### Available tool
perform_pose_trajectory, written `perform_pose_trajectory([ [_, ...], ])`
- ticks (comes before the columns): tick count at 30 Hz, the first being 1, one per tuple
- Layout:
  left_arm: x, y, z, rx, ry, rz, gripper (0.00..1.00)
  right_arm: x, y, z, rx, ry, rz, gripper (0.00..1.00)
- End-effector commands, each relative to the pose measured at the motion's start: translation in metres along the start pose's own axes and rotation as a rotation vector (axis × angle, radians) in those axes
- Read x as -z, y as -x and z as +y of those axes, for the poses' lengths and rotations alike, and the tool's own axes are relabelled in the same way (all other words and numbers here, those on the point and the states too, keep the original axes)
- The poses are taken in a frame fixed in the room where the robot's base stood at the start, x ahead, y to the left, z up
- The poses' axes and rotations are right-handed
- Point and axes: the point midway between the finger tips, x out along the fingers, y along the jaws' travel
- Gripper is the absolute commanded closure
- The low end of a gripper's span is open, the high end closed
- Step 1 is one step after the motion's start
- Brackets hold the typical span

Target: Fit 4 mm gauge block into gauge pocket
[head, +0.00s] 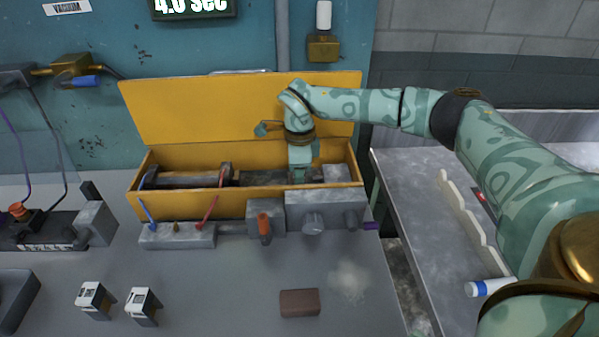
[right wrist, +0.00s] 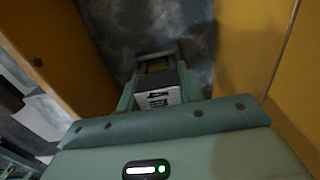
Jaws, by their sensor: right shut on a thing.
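My right gripper (head: 299,174) reaches down into the open yellow box (head: 168,204) near its right end. In the right wrist view the right gripper (right wrist: 157,82) is shut on a small gauge block (right wrist: 158,98) with a white face and black marks; I cannot read the size. A dark bracket-like part (right wrist: 158,51) shows just beyond the fingertips; I cannot tell if it is the gauge pocket or if the block touches it. In the head view the held block is hidden by the gripper. My left gripper is not in view.
Two similar white-faced blocks (head: 95,299) (head: 143,306) stand on the grey bench at front left. A brown block (head: 299,303) lies at front centre. The box's raised yellow lid (head: 200,112) stands behind my gripper. Valves and a grey housing (head: 323,207) line its front.

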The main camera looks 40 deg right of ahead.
Motion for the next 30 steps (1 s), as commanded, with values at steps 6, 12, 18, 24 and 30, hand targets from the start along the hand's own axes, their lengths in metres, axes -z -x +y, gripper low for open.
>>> perform_pose_trajectory([
  [6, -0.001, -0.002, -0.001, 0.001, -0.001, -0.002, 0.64, 0.002, -0.014, 0.008, -0.023, 0.005, 0.017, 0.42],
  [12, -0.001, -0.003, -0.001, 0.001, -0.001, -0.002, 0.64, 0.001, -0.014, 0.009, -0.027, 0.006, 0.016, 0.42],
  [18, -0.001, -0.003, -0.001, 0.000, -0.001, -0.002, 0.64, 0.000, -0.013, 0.010, -0.029, 0.008, 0.016, 0.42],
  [24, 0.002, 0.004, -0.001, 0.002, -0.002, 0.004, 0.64, 0.000, 0.018, 0.008, -0.021, 0.008, 0.013, 0.42],
  [30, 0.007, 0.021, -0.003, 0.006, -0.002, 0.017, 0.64, 0.000, 0.074, 0.005, -0.014, 0.005, 0.010, 0.42],
])
